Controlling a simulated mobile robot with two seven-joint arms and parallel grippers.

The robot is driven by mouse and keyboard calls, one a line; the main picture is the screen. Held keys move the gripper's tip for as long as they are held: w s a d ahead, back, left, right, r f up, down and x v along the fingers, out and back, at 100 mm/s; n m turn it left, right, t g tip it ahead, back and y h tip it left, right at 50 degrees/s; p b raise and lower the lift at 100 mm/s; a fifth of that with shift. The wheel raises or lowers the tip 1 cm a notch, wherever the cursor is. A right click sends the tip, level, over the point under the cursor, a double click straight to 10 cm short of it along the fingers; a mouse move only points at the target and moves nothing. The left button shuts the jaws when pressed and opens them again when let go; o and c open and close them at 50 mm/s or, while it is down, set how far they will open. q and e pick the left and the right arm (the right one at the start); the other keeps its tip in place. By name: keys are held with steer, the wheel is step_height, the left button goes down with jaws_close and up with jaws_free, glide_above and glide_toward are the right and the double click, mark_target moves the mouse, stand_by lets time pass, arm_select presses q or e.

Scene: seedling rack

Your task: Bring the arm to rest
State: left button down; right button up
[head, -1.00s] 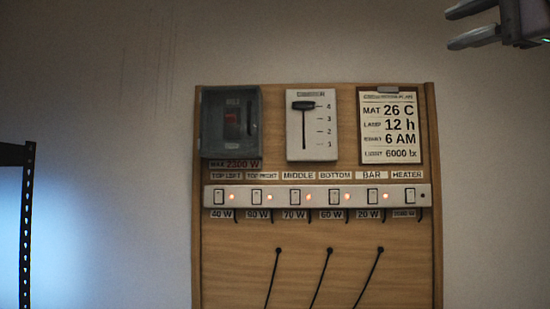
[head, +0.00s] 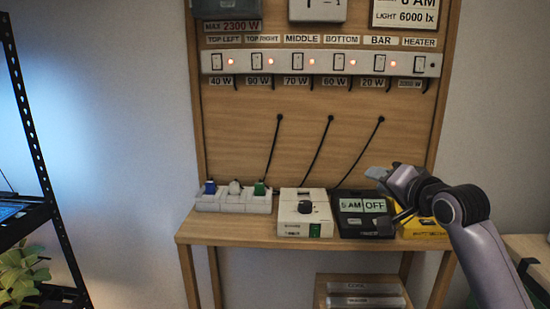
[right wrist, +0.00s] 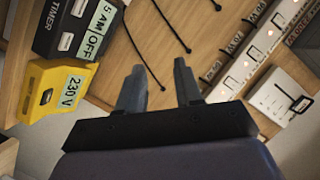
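My right gripper (head: 380,190) is in front of the wooden board, above the right part of the shelf, near the black timer and the yellow box. In the right wrist view its two fingers (right wrist: 160,72) stand apart with nothing between them. It is open and empty. My right arm comes in from the lower right and covers part of the yellow box. My left gripper is in neither view.
The wooden board (head: 230,120) carries a switch strip (head: 320,62) with several lit lamps. On the shelf (head: 300,241) stand a socket block (head: 233,203), a white box (head: 305,214), a black timer (head: 352,222) and a yellow 230V box (head: 425,231). A black rack (head: 40,165) stands left.

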steer(key=s+f+n+g, duration=0.1)
steer(key=s+f, duration=0.3)
steer(key=f, duration=0.4)
steer(key=s+a+f+n+g, duration=0.1)
steer(key=s+f+n, duration=0.15)
steer(key=f, duration=0.65)
steer(key=s+f+n, duration=0.1)
steer(key=s+f, duration=0.4)
steer(key=f, duration=0.3)
steer(key=s+f+n+g, duration=0.1)
steer(key=s+f+n, duration=0.1)
steer(key=s+f, duration=0.6)
steer(key=s+a+f+n+g+h, duration=0.1)
steer(key=s+f+n, duration=0.2)
steer(key=s+f, duration=0.5)
steer(key=s, duration=0.8)
steer(key=shift+g+h, duration=0.3)
steer(key=shift+w+a, duration=0.15)
